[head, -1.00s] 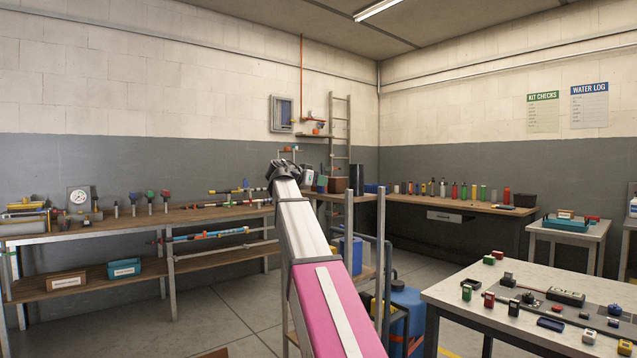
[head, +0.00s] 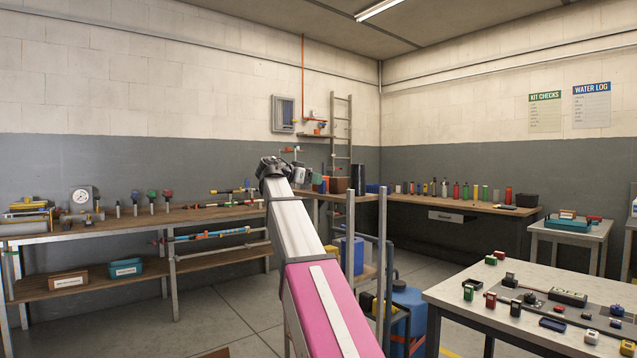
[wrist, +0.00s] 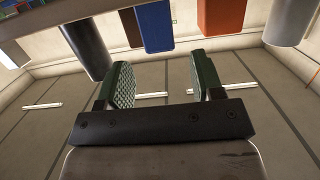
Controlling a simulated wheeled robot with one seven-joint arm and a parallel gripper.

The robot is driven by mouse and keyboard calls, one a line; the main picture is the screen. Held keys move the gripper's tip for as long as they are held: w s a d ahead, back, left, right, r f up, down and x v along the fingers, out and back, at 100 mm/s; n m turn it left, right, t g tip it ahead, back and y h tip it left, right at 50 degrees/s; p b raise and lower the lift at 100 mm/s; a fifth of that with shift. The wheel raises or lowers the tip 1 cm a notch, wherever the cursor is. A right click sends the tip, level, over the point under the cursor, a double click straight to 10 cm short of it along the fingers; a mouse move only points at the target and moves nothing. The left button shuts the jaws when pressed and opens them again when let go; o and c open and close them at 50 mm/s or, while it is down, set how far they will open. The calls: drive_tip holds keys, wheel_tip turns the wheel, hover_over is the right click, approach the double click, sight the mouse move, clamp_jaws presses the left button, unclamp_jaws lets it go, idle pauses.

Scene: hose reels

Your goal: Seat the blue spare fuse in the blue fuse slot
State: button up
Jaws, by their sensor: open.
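My gripper (head: 270,163) is at the end of my raised arm in the head view, in front of the back bench. In the wrist view my gripper (wrist: 168,85) has its two dark textured fingers apart, with nothing between them. A blue block (wrist: 155,25) shows beyond the fingers at the top of the wrist view, apart from them; I cannot tell whether it is the spare fuse. A dark blue piece (head: 552,324) lies on the right-hand table, too small to identify. I cannot make out the blue fuse slot in either view.
A dark cylinder (wrist: 88,48), an orange-brown block (wrist: 222,14) and a grey cylinder (wrist: 286,20) flank the blue block. The left bench (head: 130,227) holds tools and a gauge. The right-hand table (head: 455,295) carries several small pieces. Metal posts (head: 384,250) stand right of my arm.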

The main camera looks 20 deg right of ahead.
drive_tip(key=v, duration=0.8)
drive_tip(key=shift+d, duration=0.1)
wheel_tip(320, 180, down, 21)
drive_tip(key=n+y, duration=0.4)
drive_tip(key=n, duration=0.1)
drive_tip(key=s+f+n+g+y, duration=0.1)
drive_tip(key=s+f+n+y, duration=0.1)
drive_tip(key=f, duration=0.9)
drive_tip(key=s+a+f+n+g+y, duration=0.1)
drive_tip(key=s+f, duration=0.4)
drive_tip(key=f, duration=0.6)
drive_tip(key=s+a+f+n+g+y, duration=0.1)
drive_tip(key=s+f+n+y, duration=0.2)
drive_tip(key=f, duration=0.9)
drive_tip(key=shift+s, duration=0.5)
drive_tip(key=s+a+f+n+y, duration=0.1)
drive_tip(key=s+f, duration=0.3)
drive_tip(key=f, duration=0.1)
drive_tip(key=s+a+f+n+g+y, duration=0.1)
drive_tip(key=s+f+y, duration=0.1)
drive_tip(key=s+f, duration=0.2)
drive_tip(key=s+a+f+n+g+y, duration=0.1)
drive_tip(key=s+a+f, duration=0.1)
drive_tip(key=s+f, duration=0.3)
drive_tip(key=shift+s+f+y, duration=0.3)
drive_tip(key=shift+s+f, duration=0.05)
drive_tip(key=shift+c, duration=0.9)
drive_tip(key=shift+s+f, duration=0.15)
drive_tip(key=c, duration=0.4)
drive_tip(key=shift+c, duration=0.2)
